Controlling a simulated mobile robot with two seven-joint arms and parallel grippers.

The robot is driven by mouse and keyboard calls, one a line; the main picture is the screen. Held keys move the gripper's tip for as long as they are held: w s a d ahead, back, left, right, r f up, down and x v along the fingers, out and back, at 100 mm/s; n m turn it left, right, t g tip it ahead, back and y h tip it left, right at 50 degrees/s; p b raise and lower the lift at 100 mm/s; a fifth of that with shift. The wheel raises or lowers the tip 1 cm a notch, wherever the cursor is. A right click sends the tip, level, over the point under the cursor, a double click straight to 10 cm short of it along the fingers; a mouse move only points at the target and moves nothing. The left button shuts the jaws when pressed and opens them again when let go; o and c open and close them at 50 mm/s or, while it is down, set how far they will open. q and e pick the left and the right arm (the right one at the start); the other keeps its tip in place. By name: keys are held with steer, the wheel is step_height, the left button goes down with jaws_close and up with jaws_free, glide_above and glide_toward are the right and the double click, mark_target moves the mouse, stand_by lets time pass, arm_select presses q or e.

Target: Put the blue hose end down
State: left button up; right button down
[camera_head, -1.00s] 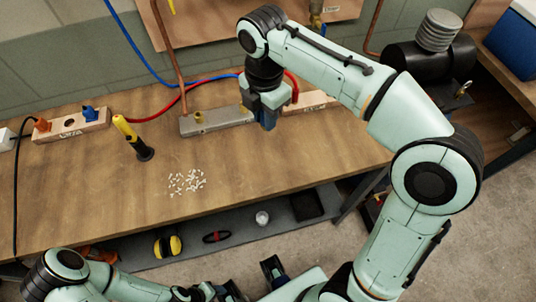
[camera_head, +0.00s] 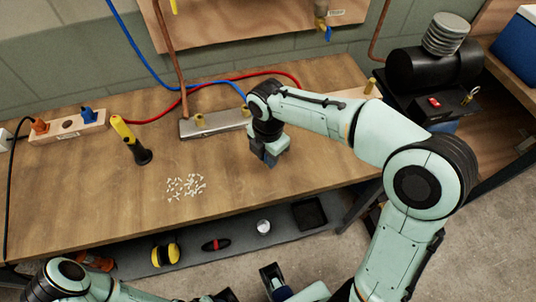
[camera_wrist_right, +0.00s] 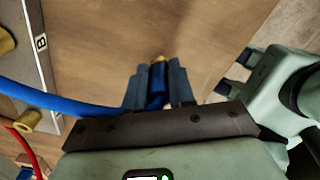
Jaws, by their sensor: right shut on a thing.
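The blue hose (camera_head: 140,50) hangs down from the upper left and runs behind my right wrist. My right gripper (camera_head: 268,160) is low over the workbench, in front of the metal bar. In the right wrist view it is shut on the blue hose end (camera_wrist_right: 158,88), whose brass tip (camera_wrist_right: 158,60) shows between the fingers, over bare wood. I cannot tell whether the tip touches the bench. My left gripper (camera_wrist_right: 230,72) shows in the right wrist view with its fingers apart and empty, off the bench.
The metal bar (camera_head: 213,124) with brass fittings and a red hose (camera_head: 240,77) lie behind. A yellow-black tool (camera_head: 130,140) stands left of a patch of small white pieces (camera_head: 185,187). A black tank machine (camera_head: 425,68) is at the right. The bench (camera_head: 320,150) right of my gripper is clear.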

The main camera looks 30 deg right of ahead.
steer(key=shift+f, duration=0.15)
steer(key=c, duration=0.9)
jaws_free()
steer(key=shift+c, duration=0.2)
step_height(320, 180, up, 12)
steer(key=shift+r+p, duration=0.25)
steer(key=shift+p, duration=0.95)
